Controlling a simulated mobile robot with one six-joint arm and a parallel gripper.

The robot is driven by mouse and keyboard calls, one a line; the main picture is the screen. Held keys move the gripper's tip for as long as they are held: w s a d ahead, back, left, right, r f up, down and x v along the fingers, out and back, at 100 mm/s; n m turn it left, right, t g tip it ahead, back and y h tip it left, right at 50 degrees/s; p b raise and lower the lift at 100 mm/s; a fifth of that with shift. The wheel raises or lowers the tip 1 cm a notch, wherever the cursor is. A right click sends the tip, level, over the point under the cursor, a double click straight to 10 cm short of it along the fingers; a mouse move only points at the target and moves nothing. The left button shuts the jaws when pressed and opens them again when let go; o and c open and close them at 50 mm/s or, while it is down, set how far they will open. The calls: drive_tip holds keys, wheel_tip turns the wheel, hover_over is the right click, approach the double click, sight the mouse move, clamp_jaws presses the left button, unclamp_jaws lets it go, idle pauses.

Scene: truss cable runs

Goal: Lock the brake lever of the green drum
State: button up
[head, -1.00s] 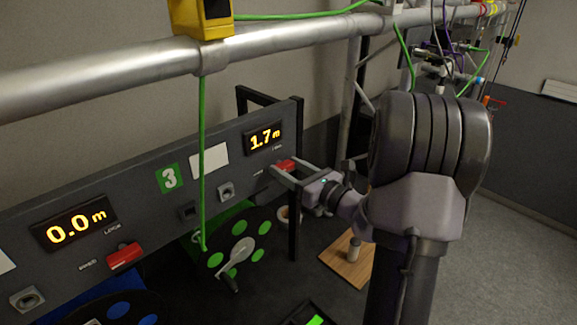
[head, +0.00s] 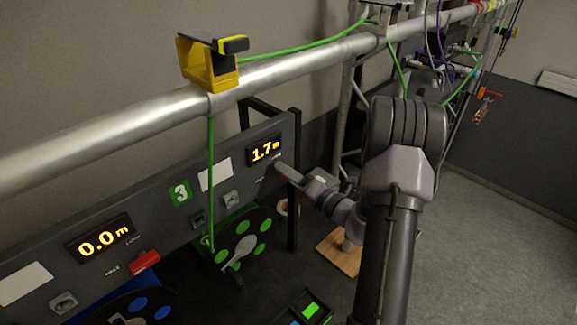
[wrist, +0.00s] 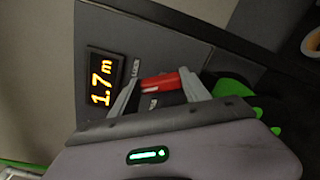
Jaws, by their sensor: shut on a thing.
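The red brake lever (wrist: 163,81) sits on the panel beside that display, between small printed labels. My gripper (head: 281,170) is at the panel, shut on the red lever, with one finger at each end of it in the wrist view (wrist: 160,92). In the head view my gripper mostly hides the lever.
A second red lever (head: 144,262) and a 0.0 m display (head: 99,238) are at the panel's left, above a blue drum (head: 135,306). A truss pipe (head: 120,130) with a yellow block (head: 208,64) runs above. A dark post (head: 293,215) stands close to my gripper.

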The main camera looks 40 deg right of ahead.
drive_tip(key=shift+d+m+p, duration=0.15)
drive_tip(key=shift+m+p, duration=2.35)
drive_tip(key=shift+m, duration=0.5)
drive_tip(key=shift+f, duration=0.1)
drive_tip(key=o, duration=1.4)
drive_tip(key=s+b, duration=0.1)
drive_tip(key=s, duration=0.4)
drive_tip(key=s+d, duration=0.1)
drive_tip(key=s, duration=0.5)
drive_tip(key=s+d+b, duration=0.1)
drive_tip(key=s, duration=0.5)
drive_tip(key=shift+s+d+b, duration=0.15)
drive_tip(key=shift+d+b, duration=0.05)
drive_tip(key=shift+b, duration=0.1)
